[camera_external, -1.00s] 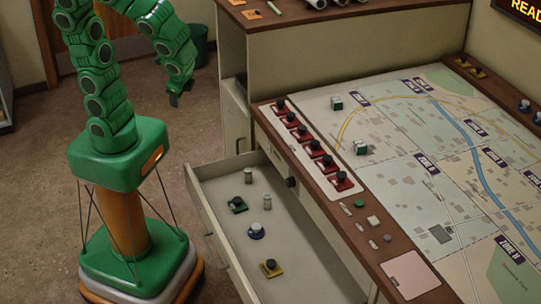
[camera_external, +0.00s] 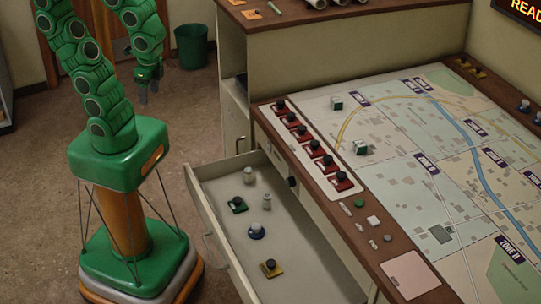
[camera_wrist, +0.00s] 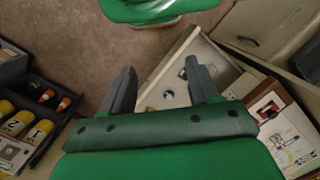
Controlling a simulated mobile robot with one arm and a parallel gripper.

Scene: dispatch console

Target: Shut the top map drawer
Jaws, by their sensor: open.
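The top map drawer (camera_external: 290,240) is pulled open to the left from under the map table. It is a pale, shallow drawer holding several small pieces and pegs. Its front panel (camera_external: 208,228) with a handle faces left, towards my base. My gripper (camera_external: 148,92) hangs in the air above the floor, up and left of the drawer's far corner, apart from it. It is open and empty. In the wrist view, my gripper's two dark fingers (camera_wrist: 160,86) are spread. Part of the drawer (camera_wrist: 160,68) shows beyond and between them, partly hidden by the right finger.
The map table (camera_external: 408,272) has red switches along its left edge. A cabinet (camera_external: 235,120) stands behind the drawer, and a green bin (camera_external: 191,46) beyond.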

